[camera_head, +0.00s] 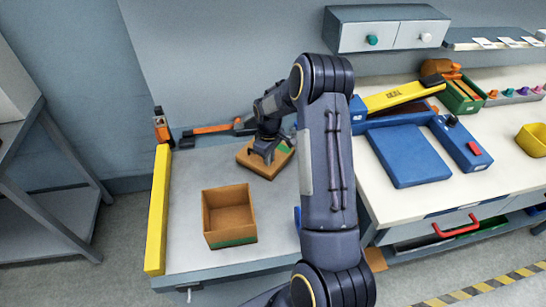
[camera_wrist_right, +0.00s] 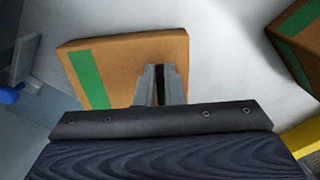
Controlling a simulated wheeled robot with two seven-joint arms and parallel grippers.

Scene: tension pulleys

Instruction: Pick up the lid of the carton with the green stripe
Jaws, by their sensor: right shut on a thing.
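The carton (camera_head: 229,216) is an open brown box with a green stripe low on its front side; it stands on the grey table left of my right arm. A corner of it, with its green stripe, shows at the right of the right wrist view (camera_wrist_right: 299,40). The brown lid (camera_head: 256,164) with a green stripe is behind the carton, and it fills the upper left of the wrist view (camera_wrist_right: 120,58). My right gripper (camera_head: 264,156) is shut on the lid's edge. Whether the lid touches the table is unclear. My left gripper is not in view.
A yellow bar (camera_head: 158,210) runs along the table's left edge. An orange-handled tool (camera_head: 212,129) lies at the back. At right, a white bench holds a blue sealing machine (camera_head: 408,155), a green box (camera_head: 462,96) and a yellow bin (camera_head: 531,140).

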